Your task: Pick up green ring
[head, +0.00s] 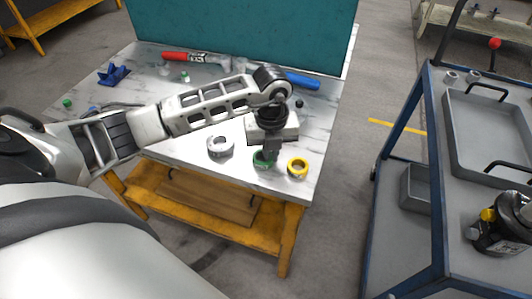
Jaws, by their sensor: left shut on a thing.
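The green ring (260,162) is at the front of the marble-topped table (180,148), between a white-grey ring and a yellow ring. My left gripper (268,155) points down at it and is shut on it. The gripper fingers hide part of the ring. I cannot tell whether the ring still touches the table. My right gripper is not in view.
A grey-white ring (220,147) lies to the left and a yellow ring (298,168) close to the right. Red (176,56) and blue (302,81) tools and a blue part (113,75) lie farther back. A blue cart (437,190) stands at the right.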

